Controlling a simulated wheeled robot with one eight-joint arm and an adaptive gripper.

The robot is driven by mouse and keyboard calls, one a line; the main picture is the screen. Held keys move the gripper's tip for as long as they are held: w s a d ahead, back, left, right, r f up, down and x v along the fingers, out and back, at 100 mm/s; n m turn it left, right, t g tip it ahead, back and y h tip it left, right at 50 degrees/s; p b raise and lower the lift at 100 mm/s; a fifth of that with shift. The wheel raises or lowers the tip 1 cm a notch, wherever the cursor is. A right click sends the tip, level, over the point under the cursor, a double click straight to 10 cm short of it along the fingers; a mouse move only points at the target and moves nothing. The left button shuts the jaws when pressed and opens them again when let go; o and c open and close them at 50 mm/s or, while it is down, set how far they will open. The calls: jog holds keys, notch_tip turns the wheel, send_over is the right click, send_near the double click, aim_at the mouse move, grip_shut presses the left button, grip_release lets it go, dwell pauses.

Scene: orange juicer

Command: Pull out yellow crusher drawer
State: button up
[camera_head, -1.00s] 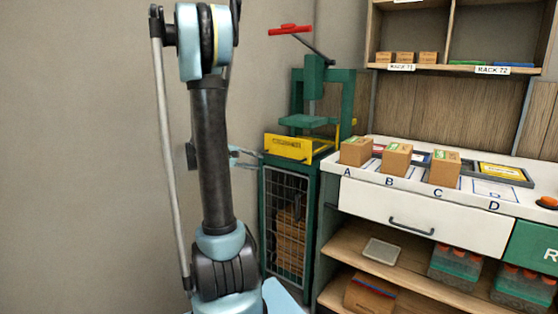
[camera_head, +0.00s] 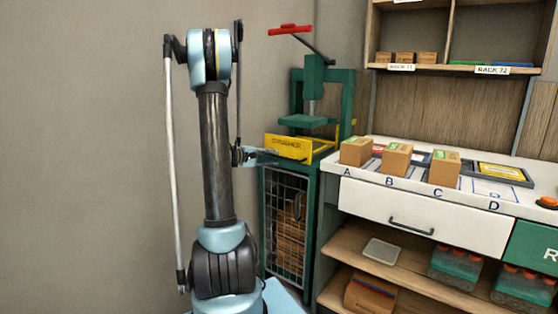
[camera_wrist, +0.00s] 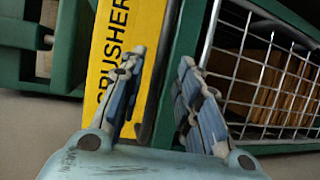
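The yellow crusher drawer (camera_head: 286,147) is on the green press stand in the head view, below the press plate. Its front, lettered "CRUSHER", fills the upper middle of the wrist view (camera_wrist: 119,38). My gripper (camera_wrist: 162,57) is open, with its two blue-grey fingers apart. The left finger overlaps the drawer front's edge in the picture; the right finger lies over the green frame beside the wire cage. In the head view my gripper (camera_head: 262,155) is at the left lower edge of the drawer. I cannot tell whether the fingers touch it.
The green press (camera_head: 313,90) with a red handle (camera_head: 290,29) stands above. A wire cage (camera_head: 287,225) with boxes is below. A white workbench (camera_head: 425,212) with several cardboard boxes stands close on the right. The wall at the left is bare.

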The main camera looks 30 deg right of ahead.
aim_at(278, 157)
jog(key=shift+d+f, duration=0.25)
jog(key=shift+d, duration=0.9)
jog(key=shift+d+f, duration=0.2)
jog(key=shift+d, duration=0.95)
grip_shut()
